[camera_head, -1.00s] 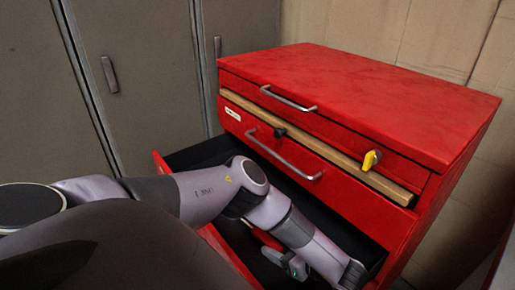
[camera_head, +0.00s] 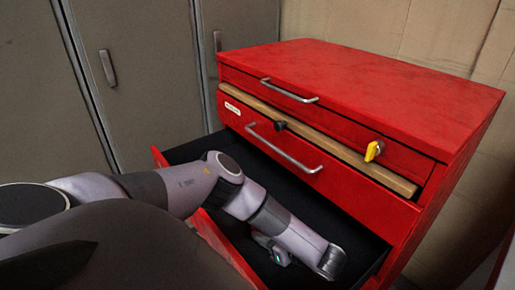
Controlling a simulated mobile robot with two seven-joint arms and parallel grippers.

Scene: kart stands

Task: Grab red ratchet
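My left arm comes in from the left and reaches down into the open bottom drawer (camera_head: 222,243) of the red tool cabinet (camera_head: 428,228). Part of my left gripper (camera_head: 268,246) shows below the forearm, inside the drawer. Its fingertips are hidden or too small to make out, so I cannot tell whether it is open or holds something. I cannot make out the red ratchet now; the arm and the drawer front hide part of the drawer's inside. My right gripper is not in view.
Closed drawers with metal handles (camera_head: 283,149) sit above the open one. A yellow-handled tool (camera_head: 374,150) and a black knob-like object (camera_head: 280,126) are on the cabinet front. Grey lockers (camera_head: 140,60) stand behind on the left. The cabinet top is clear.

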